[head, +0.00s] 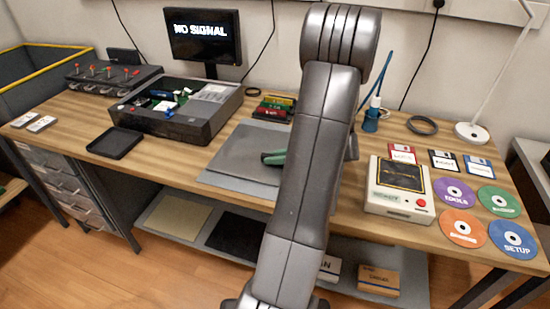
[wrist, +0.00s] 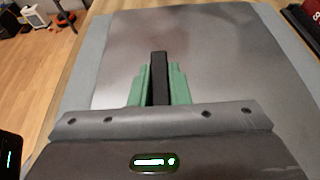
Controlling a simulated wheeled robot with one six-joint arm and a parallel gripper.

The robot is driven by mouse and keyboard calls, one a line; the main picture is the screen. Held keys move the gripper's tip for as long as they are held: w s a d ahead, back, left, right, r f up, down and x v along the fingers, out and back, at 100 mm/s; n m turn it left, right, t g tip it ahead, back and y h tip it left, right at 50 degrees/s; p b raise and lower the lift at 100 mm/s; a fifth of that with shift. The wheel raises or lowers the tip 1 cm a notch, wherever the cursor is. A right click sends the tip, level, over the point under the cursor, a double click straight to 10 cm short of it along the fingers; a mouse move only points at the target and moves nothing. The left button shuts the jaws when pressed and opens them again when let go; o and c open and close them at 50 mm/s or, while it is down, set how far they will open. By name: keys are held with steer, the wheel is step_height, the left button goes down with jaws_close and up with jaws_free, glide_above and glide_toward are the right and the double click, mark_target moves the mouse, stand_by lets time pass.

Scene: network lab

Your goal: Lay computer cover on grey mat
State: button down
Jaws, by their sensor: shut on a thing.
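The computer cover (head: 243,143) is a flat dark grey panel over the lighter grey mat (head: 212,180). It lies flat on the mat or just above it; I cannot tell which. In the wrist view the cover (wrist: 215,45) fills most of the picture, with the mat (wrist: 88,55) showing along its left side. My gripper (head: 272,158) has green fingers, also in the wrist view (wrist: 159,85), shut on the black upright handle (wrist: 159,70) of the cover. My arm hides the right part of the cover and mat in the head view.
The open computer case (head: 190,122) with parts inside stands left of the mat. A black tray (head: 115,143) lies further left. A boxy device with a red button (head: 397,190), several discs and floppy disks lie on the right. Coloured modules (head: 275,107) stand behind the mat.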

steer(key=c, duration=1.4)
jaws_free()
steer(key=shift+f, duration=0.1)
steer(key=shift+o, duration=0.2)
steer(key=shift+r, duration=0.2)
steer(key=p+v, duration=0.1)
steer(key=v, duration=1.1)
